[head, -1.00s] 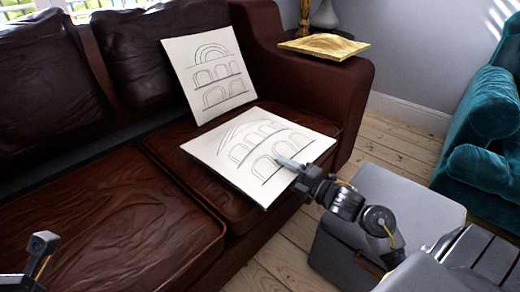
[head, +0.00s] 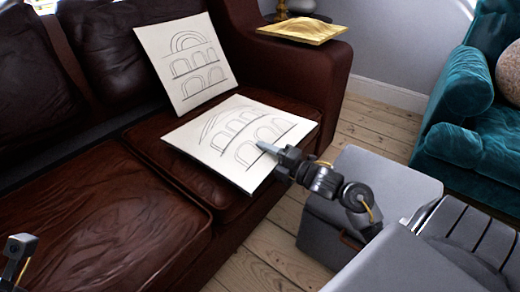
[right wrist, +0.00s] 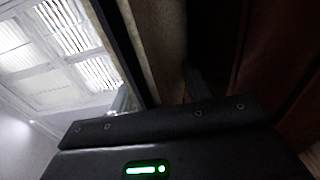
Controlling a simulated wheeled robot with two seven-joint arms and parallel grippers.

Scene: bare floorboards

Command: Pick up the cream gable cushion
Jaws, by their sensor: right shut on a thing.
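Two cream cushions with black line-drawn arches are on the brown leather sofa in the head view. One cushion (head: 187,72) leans upright against the sofa back. The other cushion (head: 225,132) lies nearly flat on the right seat, its near corner at the seat's front edge. I cannot tell by name which is the gable one. My right gripper (head: 268,149) is shut on the near right edge of the lying cushion. In the right wrist view a dim beige surface (right wrist: 158,45) shows beyond the gripper body. Part of my left gripper (head: 20,246) shows at the lower left; its jaw state is unclear.
The sofa (head: 90,185) fills the left side. A gold cushion (head: 302,29) lies on its right arm, with a vase (head: 301,5) behind. A teal armchair (head: 470,150) stands at the right. Bare floorboards (head: 370,135) lie between the sofa and the armchair.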

